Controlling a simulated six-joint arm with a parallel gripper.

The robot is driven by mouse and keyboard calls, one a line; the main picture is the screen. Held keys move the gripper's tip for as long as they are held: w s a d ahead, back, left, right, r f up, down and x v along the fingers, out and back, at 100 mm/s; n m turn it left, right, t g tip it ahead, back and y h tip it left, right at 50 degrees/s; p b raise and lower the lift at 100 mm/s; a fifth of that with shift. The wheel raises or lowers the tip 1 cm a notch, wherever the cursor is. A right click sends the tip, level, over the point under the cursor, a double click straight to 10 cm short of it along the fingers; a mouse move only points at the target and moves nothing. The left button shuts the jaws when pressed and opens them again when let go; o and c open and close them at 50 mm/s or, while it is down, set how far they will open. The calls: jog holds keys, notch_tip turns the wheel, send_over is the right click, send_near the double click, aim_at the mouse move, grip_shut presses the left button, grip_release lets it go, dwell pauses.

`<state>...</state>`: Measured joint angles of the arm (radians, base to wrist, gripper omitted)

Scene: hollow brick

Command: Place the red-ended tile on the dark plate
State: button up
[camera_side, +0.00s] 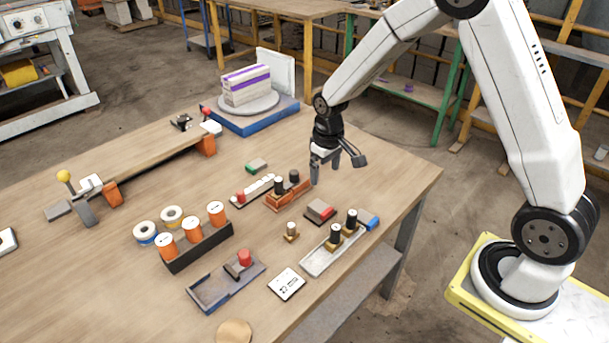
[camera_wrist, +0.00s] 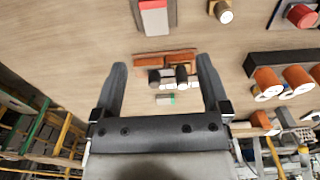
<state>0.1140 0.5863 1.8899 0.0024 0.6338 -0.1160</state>
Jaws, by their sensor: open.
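A small block with red and grey faces (camera_side: 320,211) lies on the table to the right of the hollow orange brick (camera_side: 283,199). It also shows at the top of the wrist view (camera_wrist: 154,16). I take it for the red-ended tile; dark edging shows along its lower side, but I cannot tell whether that is a separate dark plate. My gripper (camera_side: 335,170) is open, empty and pointing down, above the table near the brick's right end. In the wrist view, the brick (camera_wrist: 165,60) shows between my open fingers (camera_wrist: 161,66). Dark cylinders stand at the brick.
A small grey and green block (camera_side: 257,165) lies behind the brick. A pale tray with dark-topped pegs (camera_side: 318,262) and a lone peg (camera_side: 291,232) stand in front. A dark rack with orange spools (camera_side: 200,250) and a slate tray (camera_side: 208,292) are left. The table's right edge is clear.

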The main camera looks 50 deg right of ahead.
jog(key=s+a+r+t, duration=0.1)
jog(key=s+a+r, duration=0.1)
jog(key=s, duration=0.5)
jog(key=s+a+r+t, duration=0.1)
jog(key=s+a+r, duration=0.2)
jog(key=s, duration=0.5)
jog(key=shift+s+r, duration=0.2)
jog(key=shift+s, duration=0.05)
